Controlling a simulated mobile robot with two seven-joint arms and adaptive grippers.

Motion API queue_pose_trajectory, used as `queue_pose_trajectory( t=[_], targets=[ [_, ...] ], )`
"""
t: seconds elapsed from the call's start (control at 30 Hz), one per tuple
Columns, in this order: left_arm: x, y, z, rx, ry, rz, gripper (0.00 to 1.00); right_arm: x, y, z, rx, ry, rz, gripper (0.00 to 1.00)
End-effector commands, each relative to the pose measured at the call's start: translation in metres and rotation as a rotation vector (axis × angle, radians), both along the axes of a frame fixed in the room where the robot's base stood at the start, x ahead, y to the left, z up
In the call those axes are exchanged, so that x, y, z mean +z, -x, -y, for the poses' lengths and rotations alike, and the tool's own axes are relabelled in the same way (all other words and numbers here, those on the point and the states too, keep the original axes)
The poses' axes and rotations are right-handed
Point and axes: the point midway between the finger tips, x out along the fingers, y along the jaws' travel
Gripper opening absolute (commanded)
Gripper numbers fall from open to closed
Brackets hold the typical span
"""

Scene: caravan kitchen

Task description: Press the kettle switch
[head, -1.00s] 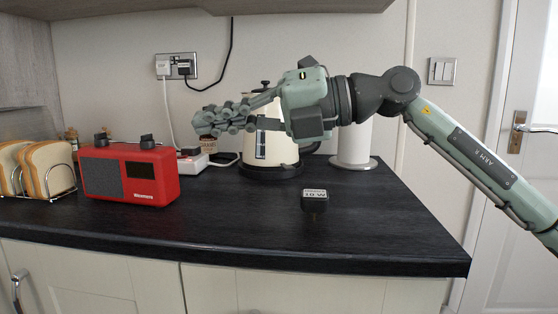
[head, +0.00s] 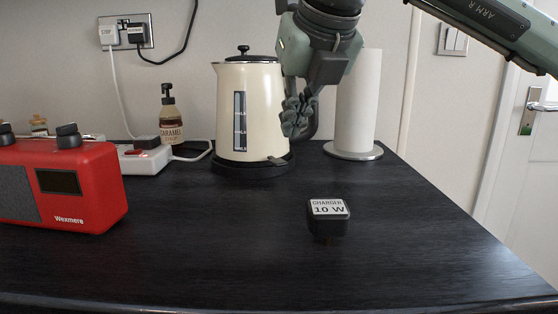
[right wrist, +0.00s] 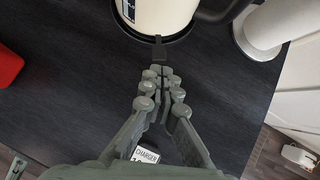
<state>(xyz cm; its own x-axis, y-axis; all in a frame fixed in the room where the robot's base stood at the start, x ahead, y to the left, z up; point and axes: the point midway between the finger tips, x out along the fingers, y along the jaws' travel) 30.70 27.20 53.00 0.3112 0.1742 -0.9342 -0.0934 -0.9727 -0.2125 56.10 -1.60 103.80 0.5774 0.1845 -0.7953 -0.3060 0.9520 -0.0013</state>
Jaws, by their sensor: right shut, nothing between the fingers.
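A cream kettle (head: 262,103) with a black lid and a dark water window stands on its black base (head: 225,167) at the back of the counter. Its switch (head: 278,160) is a small dark lever low at the front right. My right gripper (head: 292,130) is shut and empty, pointing down in front of the kettle's right side, above the switch. In the right wrist view the shut fingertips (right wrist: 163,73) are close to the switch lever (right wrist: 159,49); I cannot tell whether they touch. The kettle's handle is partly hidden by my gripper. My left gripper is out of view.
A paper towel roll (head: 358,100) stands right of the kettle. A black charger block (head: 328,222) lies on the front counter. A red radio (head: 75,185), a caramel bottle (head: 171,120) and a white power strip (head: 145,160) are on the left. The counter between is clear.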

Motion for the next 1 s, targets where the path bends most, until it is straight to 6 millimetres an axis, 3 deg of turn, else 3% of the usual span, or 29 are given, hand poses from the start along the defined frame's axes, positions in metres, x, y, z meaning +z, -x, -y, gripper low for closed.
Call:
queue_pose_trajectory(
  t=[0.6,1.0],
  targets=[
    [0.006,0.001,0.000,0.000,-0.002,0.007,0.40,-0.050,-0.035,-0.012,0.002,-0.001,-0.004,0.00],
    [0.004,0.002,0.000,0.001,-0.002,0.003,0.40,-0.056,-0.040,-0.013,0.003,-0.001,-0.002,0.00]
  ],
)
